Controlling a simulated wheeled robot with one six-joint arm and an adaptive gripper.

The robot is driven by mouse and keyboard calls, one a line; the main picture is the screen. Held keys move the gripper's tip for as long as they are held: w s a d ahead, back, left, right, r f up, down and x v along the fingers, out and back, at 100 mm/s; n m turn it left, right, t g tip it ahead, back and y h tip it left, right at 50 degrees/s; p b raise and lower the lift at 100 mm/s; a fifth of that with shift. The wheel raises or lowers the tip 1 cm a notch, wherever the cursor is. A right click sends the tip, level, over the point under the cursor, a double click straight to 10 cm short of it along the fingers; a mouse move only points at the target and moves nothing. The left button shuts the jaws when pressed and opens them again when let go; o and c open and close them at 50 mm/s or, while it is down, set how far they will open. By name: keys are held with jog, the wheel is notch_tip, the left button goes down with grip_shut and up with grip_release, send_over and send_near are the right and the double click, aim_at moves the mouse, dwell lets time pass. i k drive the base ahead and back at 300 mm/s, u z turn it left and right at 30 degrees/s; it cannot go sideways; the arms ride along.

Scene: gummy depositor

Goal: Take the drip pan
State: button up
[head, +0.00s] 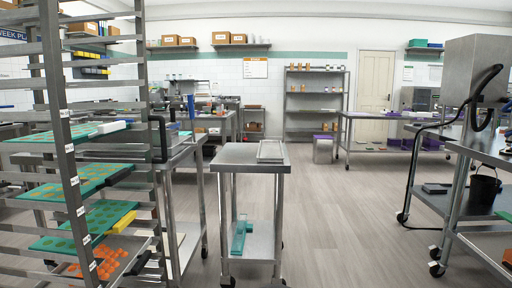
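A shallow, pale metal pan (271,151), which looks like the drip pan, lies flat on the top of a small steel cart (234,157). It sits at the right side of that top, with its long side running away from me. Its inside is too small to make out. My gripper is not in view, and nothing is seen touching the pan.
A tall rack (72,150) with green trays stands close at the left. A teal item (240,235) is on the cart's lower shelf. A steel table (470,150) with a hanging black hose is at the right. The floor (345,215) between cart and table is clear.

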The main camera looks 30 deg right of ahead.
aim_at(269, 151)
jog(key=i, duration=0.5)
jog(key=z, duration=1)
jog(key=i, duration=1.8)
jog(key=u, duration=0.15)
